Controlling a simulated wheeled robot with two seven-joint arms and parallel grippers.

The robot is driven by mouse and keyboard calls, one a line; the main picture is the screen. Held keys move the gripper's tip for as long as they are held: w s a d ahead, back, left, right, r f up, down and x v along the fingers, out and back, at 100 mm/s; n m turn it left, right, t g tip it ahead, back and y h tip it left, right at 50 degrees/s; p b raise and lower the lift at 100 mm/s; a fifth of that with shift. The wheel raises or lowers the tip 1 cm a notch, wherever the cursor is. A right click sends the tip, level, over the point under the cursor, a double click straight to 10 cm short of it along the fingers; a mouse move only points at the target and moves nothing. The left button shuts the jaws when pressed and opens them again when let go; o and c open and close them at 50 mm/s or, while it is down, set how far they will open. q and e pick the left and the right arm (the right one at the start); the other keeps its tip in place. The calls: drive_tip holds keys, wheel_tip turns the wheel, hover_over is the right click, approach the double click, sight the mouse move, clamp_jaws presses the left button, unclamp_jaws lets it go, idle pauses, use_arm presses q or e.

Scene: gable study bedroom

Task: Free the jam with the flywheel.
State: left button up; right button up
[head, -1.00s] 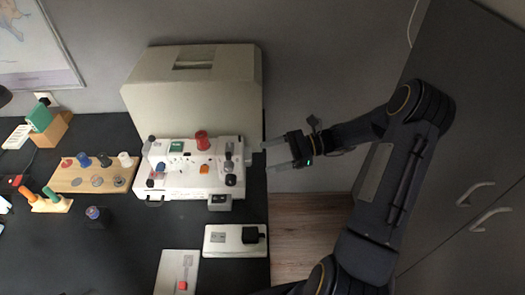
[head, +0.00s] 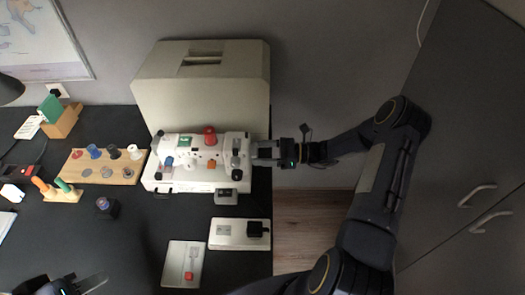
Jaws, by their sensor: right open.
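The white sewing machine (head: 205,181) stands on the dark desk, with a red spool (head: 209,136) on top and dark knobs at its right end. My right gripper (head: 256,152) is open, pointing left, with its fingertips at the machine's right end, where the flywheel would sit. The flywheel itself is hard to make out there. I cannot tell whether the fingers touch it or are around it. My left gripper (head: 96,282) is partly in view at the bottom left, over the desk and away from the machine; its opening is unclear.
A large beige cover (head: 200,95) stands behind the machine. A wooden bobbin board (head: 103,171) and a dark spool (head: 106,207) lie to the left. A foot pedal plate (head: 238,238) and a pale card (head: 182,266) lie in front. The desk ends just right of the machine.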

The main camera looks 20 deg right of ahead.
drive_tip(key=c, duration=1)
drive_tip(key=shift+m, duration=0.3)
drive_tip(key=m+p, duration=0.2)
drive_tip(key=m, duration=1.9)
drive_tip(key=shift+m+p, duration=0.3)
drive_tip(key=shift+p, duration=0.1)
